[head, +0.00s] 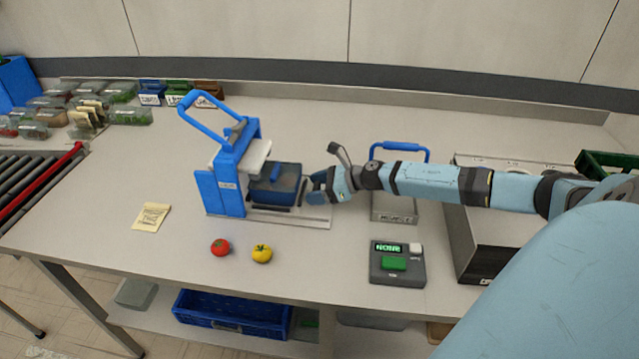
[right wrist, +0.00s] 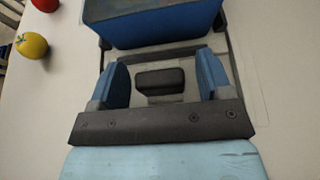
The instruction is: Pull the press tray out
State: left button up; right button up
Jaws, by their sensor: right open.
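The blue press (head: 230,170) stands on the table with its lever handle raised. Its tray (head: 262,209) extends from its right side and bears a dark blue box (head: 275,187). The box also shows at the top of the right wrist view (right wrist: 150,28). My right gripper (head: 318,190) reaches in from the right, at the tray's outer end. In the right wrist view its two blue fingers (right wrist: 163,72) are open, one on each side of a dark handle block (right wrist: 160,79), with gaps to both. My left gripper is not in view.
A red tomato (head: 220,247) and a yellow one (head: 262,254) lie in front of the press. A paper note (head: 151,217) lies left. A device with a green button (head: 394,264) and a blue-handled item (head: 400,146) are near my right arm. A conveyor (head: 38,180) is far left.

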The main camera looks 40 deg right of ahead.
jog(key=shift+s+d+r, duration=0.1)
jog(key=shift+s+d, duration=0.3)
jog(key=b+v, duration=0.1)
jog(key=v, duration=0.9)
jog(key=shift+s+r, duration=0.25)
jog(key=shift+s, duration=0.05)
jog(key=shift+v, duration=1.05)
jog(key=shift+c, duration=0.2)
